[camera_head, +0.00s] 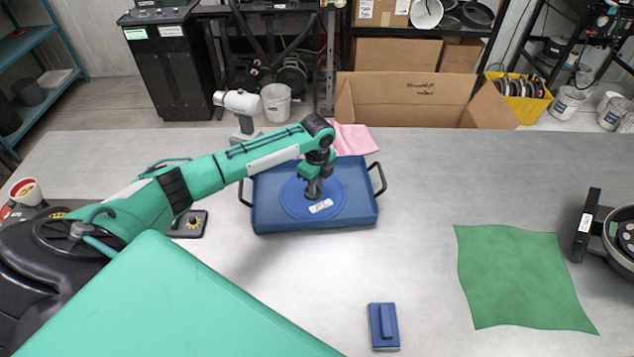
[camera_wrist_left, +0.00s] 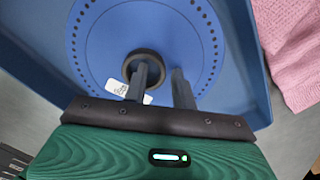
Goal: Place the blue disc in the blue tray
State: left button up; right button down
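The blue disc (camera_head: 292,203) lies inside the blue tray (camera_head: 270,224), apparently flat on its floor, with a white label on its face. The tray has a dark handle on each side. My left gripper (camera_head: 314,192) is above the disc, pointing down at its hub. In the left wrist view, the disc (camera_wrist_left: 100,40) shows a ring of small holes and a dark round hub (camera_wrist_left: 143,54). The fingers of my left gripper (camera_wrist_left: 162,86) are apart; one overlaps the hub, the other is right of it. Finger contact with the hub cannot be told. My right gripper is not in view.
A pink cloth (camera_head: 352,138) lies behind the tray. A green cloth (camera_head: 520,280) and a dark round device (camera_head: 622,235) are at the right. A blue block with a raised bar (camera_head: 384,327) lies in front. A small black box with a knob (camera_head: 190,224) is left of the tray.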

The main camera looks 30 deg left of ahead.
pick_arm(q)
jog(key=shift+r, duration=0.1)
notch_tip(320, 180, up, 12)
jog(key=b, duration=0.2)
dwell(0.4)
dwell(0.4)
